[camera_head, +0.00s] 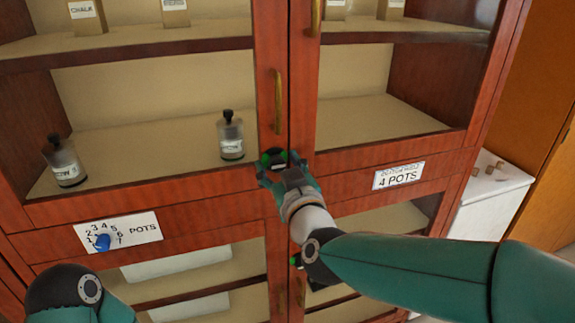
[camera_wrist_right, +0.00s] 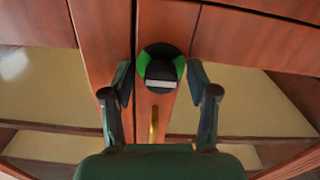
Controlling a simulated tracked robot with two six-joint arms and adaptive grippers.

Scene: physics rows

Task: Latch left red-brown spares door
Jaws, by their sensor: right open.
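The left red-brown door (camera_head: 265,75) is one of two upper glazed cabinet doors and looks shut or nearly shut against its neighbour. A round black and green latch knob (camera_head: 272,157) sits low on its inner stile; the right wrist view shows the knob (camera_wrist_right: 160,66) with a pale bar across it. My right gripper (camera_head: 281,168) is at this knob. In the right wrist view its open fingers (camera_wrist_right: 160,94) stand one on each side of the knob, apart from it. Only a part of my left arm shows at lower left; its gripper is out of view.
Brass handles (camera_head: 277,102) stand out above the knob. A blue dial (camera_head: 102,242) on a numbered plate and a "4 POTS" label (camera_head: 399,175) are on the cabinet front. A second green-black knob (camera_head: 296,262) is below. Bottles (camera_head: 230,136) stand behind the left door.

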